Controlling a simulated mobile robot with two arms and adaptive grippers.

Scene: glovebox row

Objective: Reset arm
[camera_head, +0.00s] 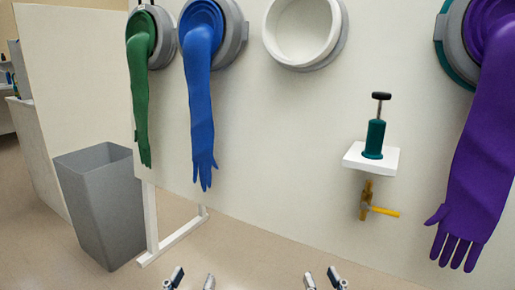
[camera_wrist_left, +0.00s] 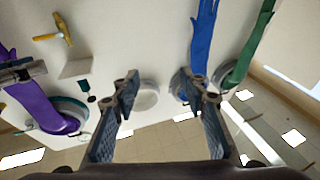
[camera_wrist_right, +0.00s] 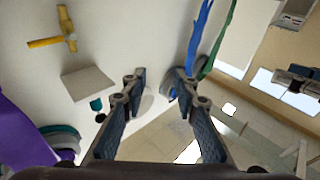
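My left gripper (camera_head: 189,280) shows at the bottom edge of the head view, with its two fingertips apart. In the left wrist view its fingers (camera_wrist_left: 160,110) are spread with nothing between them. My right gripper (camera_head: 323,279) is also at the bottom edge of the head view, fingertips apart. In the right wrist view its fingers (camera_wrist_right: 160,110) are spread and empty. Both grippers are in front of the white panel (camera_head: 270,130) and apart from everything on it.
On the panel hang a green glove (camera_head: 138,90), a blue glove (camera_head: 200,100) and a purple glove (camera_head: 475,160). An empty white port (camera_head: 303,30), a shelf (camera_head: 360,160) with a teal pump-like tool (camera_head: 375,138), and a yellow hammer (camera_head: 380,210) are there too. A grey bin (camera_head: 98,205) stands left.

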